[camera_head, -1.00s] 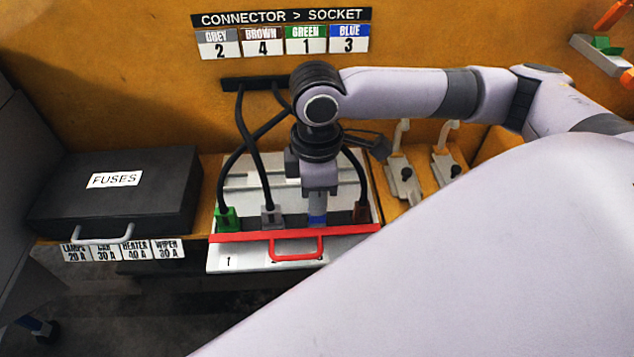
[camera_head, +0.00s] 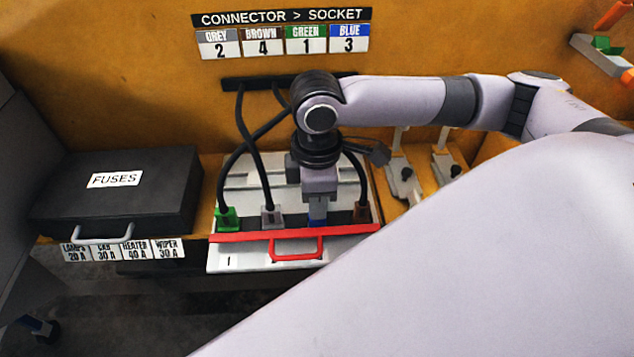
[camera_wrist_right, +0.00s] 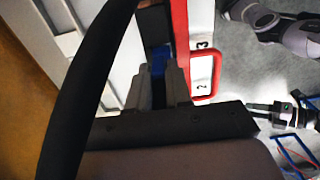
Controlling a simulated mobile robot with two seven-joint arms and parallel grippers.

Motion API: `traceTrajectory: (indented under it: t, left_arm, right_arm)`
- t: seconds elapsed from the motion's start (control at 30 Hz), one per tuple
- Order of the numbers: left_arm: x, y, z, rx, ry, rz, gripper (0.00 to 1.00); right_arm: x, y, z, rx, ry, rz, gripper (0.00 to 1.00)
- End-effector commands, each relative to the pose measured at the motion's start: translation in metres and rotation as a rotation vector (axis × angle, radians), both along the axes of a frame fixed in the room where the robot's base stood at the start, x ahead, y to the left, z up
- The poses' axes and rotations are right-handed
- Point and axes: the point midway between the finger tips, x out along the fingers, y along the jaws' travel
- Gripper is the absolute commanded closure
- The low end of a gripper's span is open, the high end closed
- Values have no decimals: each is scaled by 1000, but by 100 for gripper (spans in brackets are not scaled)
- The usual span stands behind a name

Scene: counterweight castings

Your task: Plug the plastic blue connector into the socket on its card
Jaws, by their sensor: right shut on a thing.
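The blue connector (camera_head: 318,210) is upright behind the red bar, between the grey connector (camera_head: 271,215) and the brown connector (camera_head: 361,211), above the place numbered 3. My right gripper (camera_head: 319,198) points down and is shut on it. The wrist view also shows a strip of the blue connector (camera_wrist_right: 157,62) at the fingertips (camera_wrist_right: 160,75). The socket is hidden, and I cannot tell how deep the connector sits. The card label (camera_head: 348,38) reads blue 3.
The green connector (camera_head: 228,218) stands at the left end of the row. The red bar (camera_head: 240,237) with its handle (camera_head: 297,254) crosses the front of the white panel (camera_head: 240,259). Black cables arch behind. A black fuse box (camera_head: 120,190) is at left, two levers (camera_head: 402,175) at right.

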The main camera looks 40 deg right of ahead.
Motion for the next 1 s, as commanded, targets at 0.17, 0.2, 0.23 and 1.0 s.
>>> traceTrajectory:
  t: [0.17,0.2,0.23,1.0]
  left_arm:
    - [0,0,0,0,0,0,57]
    - [0,0,0,0,0,0,57]
    - [0,0,0,0,0,0,57]
    - [0,0,0,0,0,0,57]
  right_arm:
    - [0,0,-5,0,0,0,100]
    - [0,0,-6,0,0,0,100]
    - [0,0,-6,1,-1,0,100]
    - [0,0,-17,1,-1,0,51]
